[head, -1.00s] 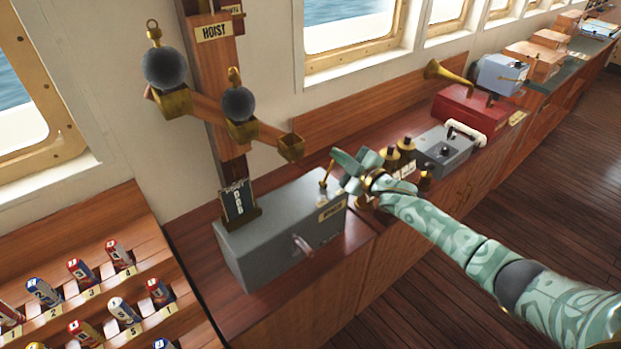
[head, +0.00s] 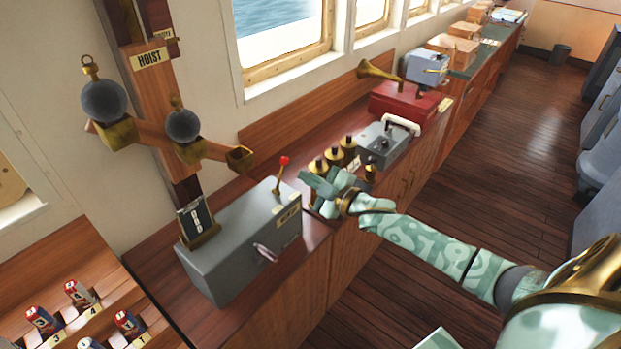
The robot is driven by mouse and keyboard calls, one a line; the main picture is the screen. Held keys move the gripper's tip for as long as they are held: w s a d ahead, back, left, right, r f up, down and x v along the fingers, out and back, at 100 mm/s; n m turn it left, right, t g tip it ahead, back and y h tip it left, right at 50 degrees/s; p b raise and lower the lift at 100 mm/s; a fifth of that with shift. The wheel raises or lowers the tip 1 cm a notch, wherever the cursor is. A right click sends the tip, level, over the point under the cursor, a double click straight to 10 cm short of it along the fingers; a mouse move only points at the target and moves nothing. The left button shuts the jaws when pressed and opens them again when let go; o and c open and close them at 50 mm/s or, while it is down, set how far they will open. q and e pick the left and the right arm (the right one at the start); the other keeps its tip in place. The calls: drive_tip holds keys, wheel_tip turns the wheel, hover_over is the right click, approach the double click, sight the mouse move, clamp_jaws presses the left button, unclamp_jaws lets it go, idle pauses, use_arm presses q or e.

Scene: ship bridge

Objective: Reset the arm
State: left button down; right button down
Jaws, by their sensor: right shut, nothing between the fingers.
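My right arm (head: 430,245), patterned in pale green, comes in from the lower right. Its gripper (head: 312,184) is shut and empty, just right of a grey box (head: 235,245) on the wooden counter. A brass lever with a red knob (head: 284,160) stands on top of the box, left of the fingers and apart from them in the picture. The hoist post (head: 150,62) carries a slanted wooden arm (head: 155,140) with brass cups. Two dark balls (head: 103,101) (head: 183,125) sit in two cups; the lowest cup (head: 240,158) looks empty. My left gripper is out of view.
Brass-topped knobs (head: 335,157) stand behind my right gripper. A grey control box (head: 382,146), a red box (head: 405,108) and a brass horn (head: 380,70) are farther along. A rack (head: 50,285) of numbered cartridges is lower left.

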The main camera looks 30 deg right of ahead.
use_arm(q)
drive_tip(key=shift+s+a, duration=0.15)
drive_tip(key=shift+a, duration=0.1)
use_arm(e)
drive_tip(key=shift+s+d, duration=0.2)
drive_tip(key=shift+s, duration=0.1)
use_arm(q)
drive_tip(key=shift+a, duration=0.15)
use_arm(e)
drive_tip(key=shift+a, duration=0.1)
